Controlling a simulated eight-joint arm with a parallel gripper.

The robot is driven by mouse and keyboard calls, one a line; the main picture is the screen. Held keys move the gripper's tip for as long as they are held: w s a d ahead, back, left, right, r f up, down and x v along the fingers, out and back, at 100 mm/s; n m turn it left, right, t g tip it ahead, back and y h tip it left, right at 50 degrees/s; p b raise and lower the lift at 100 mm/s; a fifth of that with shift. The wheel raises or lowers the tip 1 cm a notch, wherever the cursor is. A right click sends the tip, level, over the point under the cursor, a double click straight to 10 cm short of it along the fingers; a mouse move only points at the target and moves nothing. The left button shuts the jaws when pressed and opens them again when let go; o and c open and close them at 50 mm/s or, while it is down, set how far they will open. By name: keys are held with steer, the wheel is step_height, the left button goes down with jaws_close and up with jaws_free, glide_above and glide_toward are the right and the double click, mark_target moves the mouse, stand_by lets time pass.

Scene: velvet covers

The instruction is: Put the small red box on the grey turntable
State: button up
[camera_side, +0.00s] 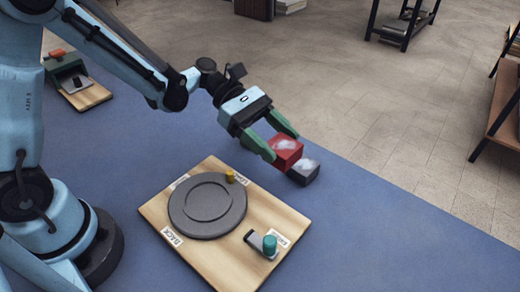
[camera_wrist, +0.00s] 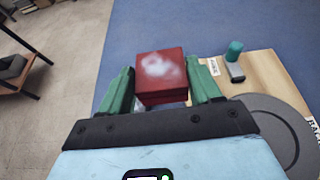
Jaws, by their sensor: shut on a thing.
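The small red box (camera_side: 286,152) has a whitish patch on top and sits between the green fingers of my gripper (camera_side: 273,146), which is shut on it. In the wrist view the red box (camera_wrist: 161,76) fills the space between both fingers of my gripper (camera_wrist: 162,88). The grey turntable (camera_side: 208,206) is a round disc on a wooden board, to the left of and nearer than the box in the side view. It also shows at the right in the wrist view (camera_wrist: 276,122). The disc is empty. I cannot tell whether the box touches what is under it.
A dark grey box (camera_side: 303,172) is right beside or below the red box. The wooden board (camera_side: 222,262) carries a yellow knob (camera_side: 230,176), a teal knob (camera_side: 269,244) on a grey lever, and labels. A small green device (camera_side: 65,71) stands at the far left. The blue table is clear elsewhere.

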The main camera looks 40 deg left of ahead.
steer(key=w+a+f, duration=0.2)
steer(key=a, duration=0.1)
steer(key=w+a+f, duration=0.2)
steer(key=w+a, duration=0.1)
steer(key=w+a+f, duration=0.2)
steer(key=f, duration=0.1)
steer(key=shift+w+a, duration=0.35)
steer(key=shift+a, duration=0.05)
steer(key=shift+f, duration=1.8)
steer(key=shift+c, duration=0.5)
steer(key=o, duration=1.2)
steer(key=shift+c, duration=0.2)
